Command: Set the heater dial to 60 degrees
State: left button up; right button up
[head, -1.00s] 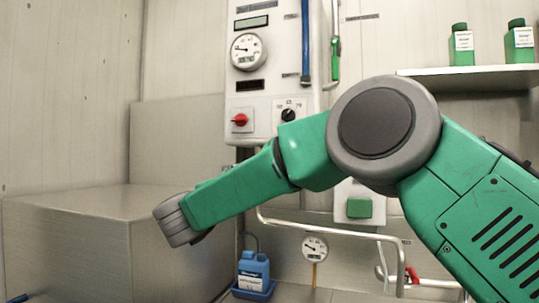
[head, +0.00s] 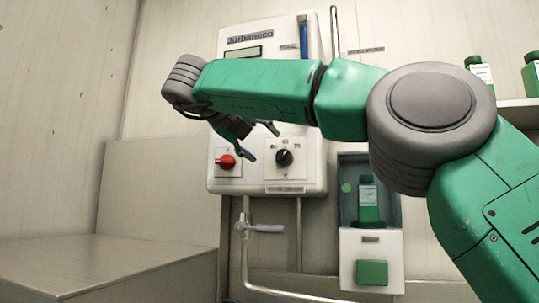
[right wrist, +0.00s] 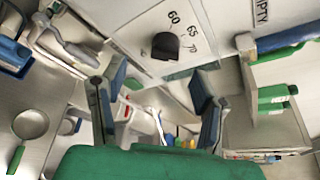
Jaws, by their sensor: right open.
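The heater dial (head: 284,157) is a black knob on a white plate, low on the wall-mounted heater box. It also shows in the right wrist view (right wrist: 166,45), with 60, 65 and 70 printed around it. I cannot tell exactly where its pointer stands. My right gripper (head: 260,141) is open and empty, just left of the dial in the head view, with its fingers toward the box. In the right wrist view, its open fingers (right wrist: 158,88) lie below the dial, and I see no contact. My left gripper is not in view.
A red switch (head: 227,162) sits left of the dial on the heater box (head: 313,180). A pipe valve (head: 258,228) hangs below. A green bottle (head: 368,203) stands in a niche at right. A large metal block (head: 130,250) fills the lower left.

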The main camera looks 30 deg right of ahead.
aim_at(281, 155)
jog(key=x, duration=0.3)
jog(key=s+x, duration=0.1)
jog(key=x, duration=0.2)
jog(key=s+d+x, duration=0.1)
jog(key=x, duration=0.2)
jog(key=shift+d, duration=0.1)
jog(key=a, duration=0.2)
jog(key=w+a, duration=0.1)
jog(key=a, duration=0.1)
jog(key=shift+a+r, duration=0.15)
jog(key=shift+r, duration=0.1)
jog(key=shift+s+r, duration=0.1)
jog(key=shift+c, duration=1.2)
jog(key=shift+s+d, duration=0.35)
jog(key=shift+d, duration=0.35)
jog(key=c, duration=0.9)
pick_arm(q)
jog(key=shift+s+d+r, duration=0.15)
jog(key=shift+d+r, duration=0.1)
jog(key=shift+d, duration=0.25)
pick_arm(e)
jog(key=shift+w+d, duration=0.1)
jog(key=shift+d, duration=0.3)
